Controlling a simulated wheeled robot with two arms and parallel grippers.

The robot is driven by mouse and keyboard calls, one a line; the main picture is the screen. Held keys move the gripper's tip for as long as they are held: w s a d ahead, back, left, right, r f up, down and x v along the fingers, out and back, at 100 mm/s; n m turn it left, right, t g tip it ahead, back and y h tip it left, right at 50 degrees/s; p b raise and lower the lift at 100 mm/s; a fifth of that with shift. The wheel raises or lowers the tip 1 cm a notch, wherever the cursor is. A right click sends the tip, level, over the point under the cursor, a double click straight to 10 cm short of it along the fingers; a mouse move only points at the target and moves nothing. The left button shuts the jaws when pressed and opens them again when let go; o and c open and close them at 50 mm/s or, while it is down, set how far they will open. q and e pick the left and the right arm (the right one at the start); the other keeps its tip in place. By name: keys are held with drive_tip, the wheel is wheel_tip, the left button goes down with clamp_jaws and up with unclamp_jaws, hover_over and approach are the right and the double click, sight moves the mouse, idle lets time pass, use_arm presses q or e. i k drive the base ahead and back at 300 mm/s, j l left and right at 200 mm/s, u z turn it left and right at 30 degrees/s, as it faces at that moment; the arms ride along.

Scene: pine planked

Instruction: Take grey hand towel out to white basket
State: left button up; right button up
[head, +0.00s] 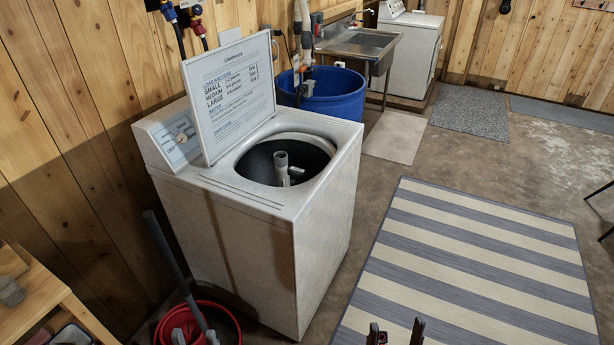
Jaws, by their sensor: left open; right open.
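I see no grey hand towel and no white basket in the head view. A white top-loading washer (228,225) stands left of centre with its lid (232,92) raised. Its round dark drum (258,163) has a pale agitator in the middle; the near side and bottom of the drum are hidden by the rim. My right gripper (398,336) shows as two dark fingertips apart at the bottom edge, empty. My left gripper (195,338) seems to show at the bottom left, in front of a red bucket, its fingertips apart. Both are low in front of the washer, touching nothing that I can make out.
The red bucket (229,318) and a grey handle (167,250) stand at the washer's near left. A wooden shelf (38,297) is at far left. A blue tub (345,95) and sink (362,42) are behind. A striped rug (470,262) covers clear floor on the right.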

sight(297, 175)
drive_tip(key=i+l, duration=0.1)
drive_tip(key=j+u, duration=0.15)
drive_tip(key=u, duration=2.35)
drive_tip(key=k+z, duration=0.1)
drive_tip(key=z, duration=2.35)
drive_tip(key=i+l+u, duration=0.1)
drive_tip(key=u, duration=0.3)
drive_tip(key=l+u, duration=0.15)
drive_tip(key=u, duration=0.3)
drive_tip(key=l+u, duration=0.15)
drive_tip(key=u, duration=0.25)
drive_tip(key=l+u, duration=0.3)
drive_tip(key=l, duration=0.3)
drive_tip(key=l+u, duration=0.25)
drive_tip(key=l, duration=0.4)
drive_tip(key=l+u, duration=0.3)
drive_tip(key=l, duration=0.3)
drive_tip(key=k+l+u, duration=0.25)
drive_tip(key=l, duration=0.35)
drive_tip(key=i, duration=0.1)
